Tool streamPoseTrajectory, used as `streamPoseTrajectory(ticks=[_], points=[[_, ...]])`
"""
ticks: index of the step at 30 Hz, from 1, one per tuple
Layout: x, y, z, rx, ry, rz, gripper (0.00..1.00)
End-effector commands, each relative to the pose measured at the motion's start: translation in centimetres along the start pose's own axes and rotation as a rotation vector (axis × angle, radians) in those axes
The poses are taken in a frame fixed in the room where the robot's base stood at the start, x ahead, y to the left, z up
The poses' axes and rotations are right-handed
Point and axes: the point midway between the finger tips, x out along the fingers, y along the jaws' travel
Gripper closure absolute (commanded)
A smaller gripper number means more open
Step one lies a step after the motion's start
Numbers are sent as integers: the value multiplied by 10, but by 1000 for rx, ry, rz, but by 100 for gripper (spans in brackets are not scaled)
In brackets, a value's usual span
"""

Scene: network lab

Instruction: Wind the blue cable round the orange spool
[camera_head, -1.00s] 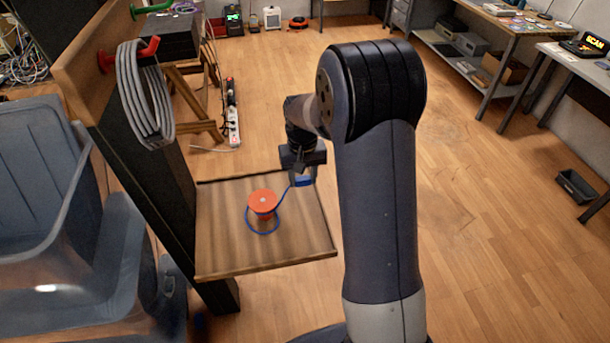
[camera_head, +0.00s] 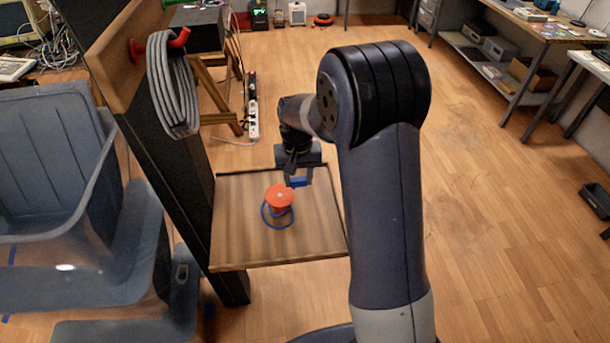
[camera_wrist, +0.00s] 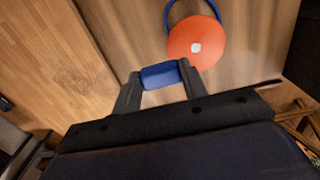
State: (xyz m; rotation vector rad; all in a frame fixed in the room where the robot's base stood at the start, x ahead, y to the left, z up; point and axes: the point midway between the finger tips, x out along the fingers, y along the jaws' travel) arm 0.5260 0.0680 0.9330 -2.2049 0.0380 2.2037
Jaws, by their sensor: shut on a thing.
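The orange spool (camera_head: 279,196) stands upright on the wooden shelf board (camera_head: 240,240), with a pale spot at the centre of its top. The blue cable (camera_head: 267,222) lies in a loop around the spool's foot. My gripper (camera_head: 297,182) is shut on the blue end piece of the cable, just behind and right of the spool. In the wrist view the blue piece (camera_wrist: 161,76) sits between both fingers, close beside the orange spool top (camera_wrist: 195,43). A stretch of blue cable (camera_wrist: 190,8) curves past the spool top there. The spool's lower part is hidden in the wrist view.
A dark upright panel (camera_head: 165,140) borders the shelf on the left, with a grey cable coil (camera_head: 172,85) on a red hook (camera_head: 178,40). A power strip (camera_head: 253,120) lies on the floor behind. Open floor is at right.

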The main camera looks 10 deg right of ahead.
Motion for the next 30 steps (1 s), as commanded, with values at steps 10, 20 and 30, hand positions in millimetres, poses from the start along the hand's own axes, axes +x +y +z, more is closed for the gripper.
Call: streamPoseTrajectory(ticks=[10,20,30], points=[[0,-21,1,0,0,0,81],[0,-41,2,-1,0,0,81],[0,-52,2,1,0,0,81]])
